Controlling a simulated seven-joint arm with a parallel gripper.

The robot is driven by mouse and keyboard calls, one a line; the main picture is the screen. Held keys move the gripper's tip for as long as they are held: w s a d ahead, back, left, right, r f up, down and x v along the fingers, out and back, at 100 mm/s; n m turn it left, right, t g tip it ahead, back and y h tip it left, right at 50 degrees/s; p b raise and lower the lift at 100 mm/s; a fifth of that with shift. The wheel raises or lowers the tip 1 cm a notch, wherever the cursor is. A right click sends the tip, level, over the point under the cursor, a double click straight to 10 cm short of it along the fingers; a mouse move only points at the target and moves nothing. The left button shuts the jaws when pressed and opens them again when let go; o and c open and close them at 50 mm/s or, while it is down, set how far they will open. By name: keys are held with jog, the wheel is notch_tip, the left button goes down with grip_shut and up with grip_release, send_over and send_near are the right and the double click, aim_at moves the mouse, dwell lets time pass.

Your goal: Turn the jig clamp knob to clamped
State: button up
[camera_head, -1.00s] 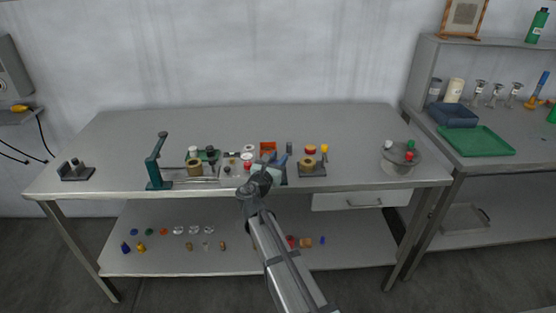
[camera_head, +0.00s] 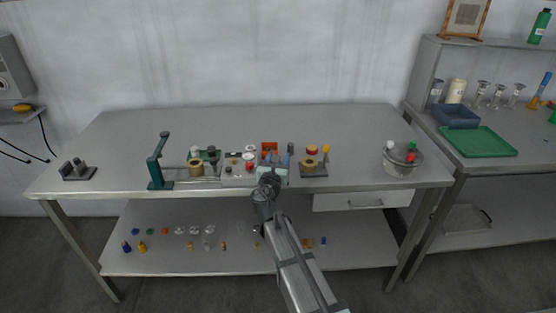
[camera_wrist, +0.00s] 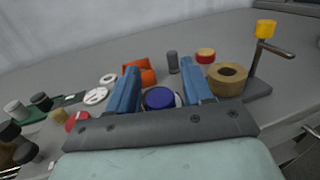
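My gripper (camera_head: 274,168) is over the front middle of the workbench. In the wrist view its two blue fingers (camera_wrist: 160,72) stand apart, with a round dark-blue knob-like top (camera_wrist: 160,98) showing in the gap; I cannot tell whether they touch it. To the right is a dark base with a tan ring (camera_wrist: 227,79) and a post with a crank arm and yellow knob (camera_wrist: 266,28); this fixture (camera_head: 313,170) also shows in the head view. A small grey fixture with upright blocks (camera_head: 79,170) stands at the far left. No label shows which is the jig clamp.
A green press-like stand (camera_head: 158,163) is left of my gripper. An orange bin (camera_wrist: 139,72), a dark cylinder (camera_wrist: 172,62) and a red-capped tan piece (camera_wrist: 205,56) are close by. A grey bowl (camera_head: 403,163) stands at the right. The bench's back strip is clear.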

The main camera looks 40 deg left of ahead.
jog(key=shift+s, duration=0.1)
jog(key=v, duration=1.3)
jog(key=shift+s+d, duration=0.2)
jog(key=shift+s, duration=0.05)
dwell(0.3)
